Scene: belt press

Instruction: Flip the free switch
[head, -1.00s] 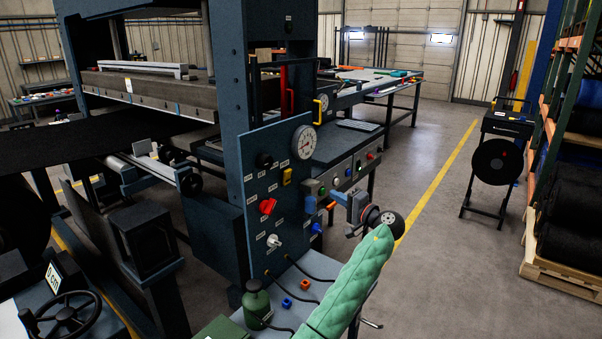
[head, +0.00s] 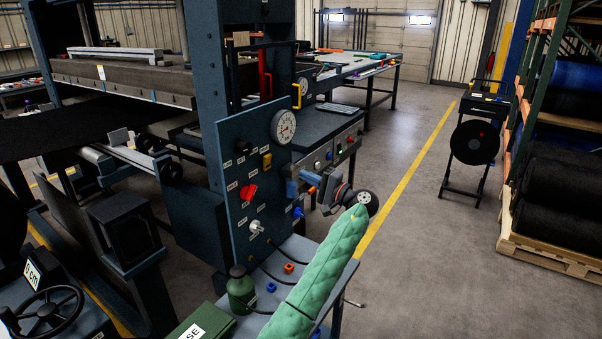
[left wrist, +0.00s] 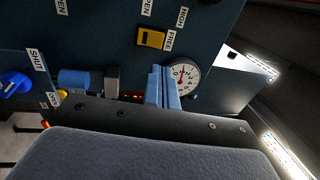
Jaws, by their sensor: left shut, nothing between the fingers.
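The panel (head: 235,200) carries a small yellow switch (head: 267,160) below and left of the round gauge. In the left wrist view the yellow switch (left wrist: 151,39) has a dark top and sits beside labels reading HIGH and FREE. Which way it is set I cannot tell. My left gripper (head: 289,176) is shut and empty, its blue fingers to the right of and slightly below the switch, apparently apart from it. In the left wrist view the gripper (left wrist: 165,72) points toward the panel, below the switch. My right gripper is not in view.
A red knob (head: 249,191), a silver knob (head: 256,227) and a blue knob (head: 298,213) are around the switch. The gauge (head: 284,126) is close above. A side table (head: 345,270) with a green bottle (head: 240,287) stands below.

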